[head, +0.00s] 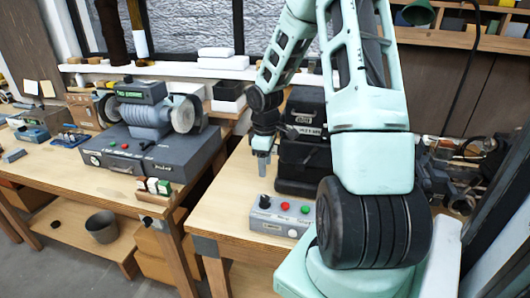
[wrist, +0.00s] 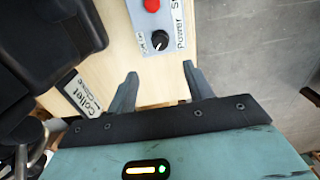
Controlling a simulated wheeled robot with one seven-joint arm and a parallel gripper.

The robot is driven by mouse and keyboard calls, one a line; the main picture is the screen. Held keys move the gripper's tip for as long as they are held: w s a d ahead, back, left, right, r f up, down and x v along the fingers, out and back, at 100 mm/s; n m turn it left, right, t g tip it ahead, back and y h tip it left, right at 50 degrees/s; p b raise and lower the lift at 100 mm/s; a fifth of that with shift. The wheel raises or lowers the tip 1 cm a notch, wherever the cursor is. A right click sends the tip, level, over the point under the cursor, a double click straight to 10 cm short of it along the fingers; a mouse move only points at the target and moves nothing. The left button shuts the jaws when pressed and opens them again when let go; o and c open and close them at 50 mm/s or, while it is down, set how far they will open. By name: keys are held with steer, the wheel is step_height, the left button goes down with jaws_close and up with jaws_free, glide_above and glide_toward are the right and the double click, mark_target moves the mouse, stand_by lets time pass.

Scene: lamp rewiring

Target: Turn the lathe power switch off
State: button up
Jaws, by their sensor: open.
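A grey switch box (head: 281,216) sits at the front of the right bench, with a black knob (head: 264,201), a red button (head: 284,206) and a green button. In the wrist view the box's panel (wrist: 176,13) carries a partly cut-off "Power S..." label. The black knob (wrist: 160,40) there has a white pointer mark set at a slant; its small position lettering is too small to read. My gripper (head: 263,158) is above the bench behind the box. In the wrist view my gripper (wrist: 160,70) is open and empty, its fingers either side of the knob in the picture, apart from it.
The black lathe machine (head: 303,150) stands right behind the box; a "Collet Close" label (wrist: 78,97) shows beside it. A bench grinder (head: 150,112) on a grey base stands on the left bench. Grey floor drops away past the box.

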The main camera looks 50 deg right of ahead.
steer(key=shift+r, duration=2.2)
